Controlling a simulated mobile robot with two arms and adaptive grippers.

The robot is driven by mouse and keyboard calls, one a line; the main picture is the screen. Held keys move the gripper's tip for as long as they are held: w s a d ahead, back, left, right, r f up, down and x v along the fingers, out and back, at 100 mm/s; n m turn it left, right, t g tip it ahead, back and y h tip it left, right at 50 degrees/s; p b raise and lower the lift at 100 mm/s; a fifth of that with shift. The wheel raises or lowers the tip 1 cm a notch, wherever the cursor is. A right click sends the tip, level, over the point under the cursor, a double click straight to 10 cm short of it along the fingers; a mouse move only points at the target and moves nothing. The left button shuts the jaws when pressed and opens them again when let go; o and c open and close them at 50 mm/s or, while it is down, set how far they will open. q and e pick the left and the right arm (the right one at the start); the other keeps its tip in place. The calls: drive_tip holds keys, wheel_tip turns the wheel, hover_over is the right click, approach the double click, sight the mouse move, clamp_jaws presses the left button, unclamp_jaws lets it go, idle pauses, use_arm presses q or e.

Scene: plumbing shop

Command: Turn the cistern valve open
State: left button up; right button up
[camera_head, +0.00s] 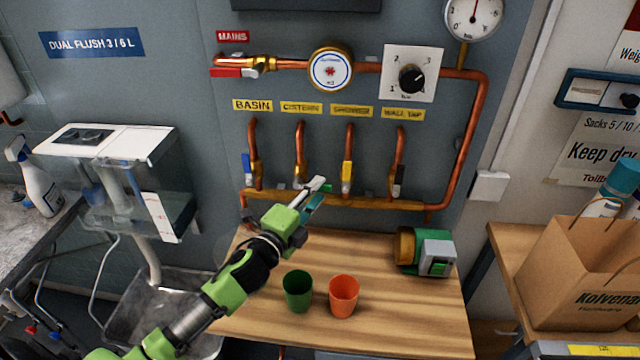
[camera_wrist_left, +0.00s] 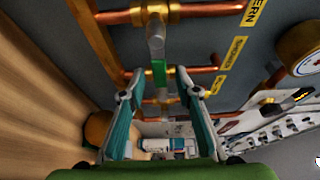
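The cistern valve (camera_head: 301,170) is the second from the left under the yellow CISTERN label (camera_head: 301,107). Its lever sticks out sideways to the right, across its copper pipe. In the left wrist view the lever's grey part (camera_wrist_left: 156,42) and green grip (camera_wrist_left: 158,73) show. My left gripper (camera_head: 317,192) is at this lever, in front of the lower manifold pipe. In the wrist view its two fingers (camera_wrist_left: 157,94) stand apart, one on each side of the green grip's line, with gaps visible. Contact cannot be told. My right gripper is in neither view.
The neighbouring basin valve has a blue handle (camera_head: 247,166), the shower valve a yellow one (camera_head: 347,171), close on each side. Below, a wooden bench (camera_head: 400,310) bears a green cup (camera_head: 297,291), an orange cup (camera_head: 343,294) and a green-grey device (camera_head: 434,254).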

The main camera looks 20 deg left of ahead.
use_arm(q)
drive_tip(key=shift+w+d, duration=0.1)
drive_tip(key=shift+w, duration=1.1)
drive_tip(key=c, duration=0.7)
clamp_jaws()
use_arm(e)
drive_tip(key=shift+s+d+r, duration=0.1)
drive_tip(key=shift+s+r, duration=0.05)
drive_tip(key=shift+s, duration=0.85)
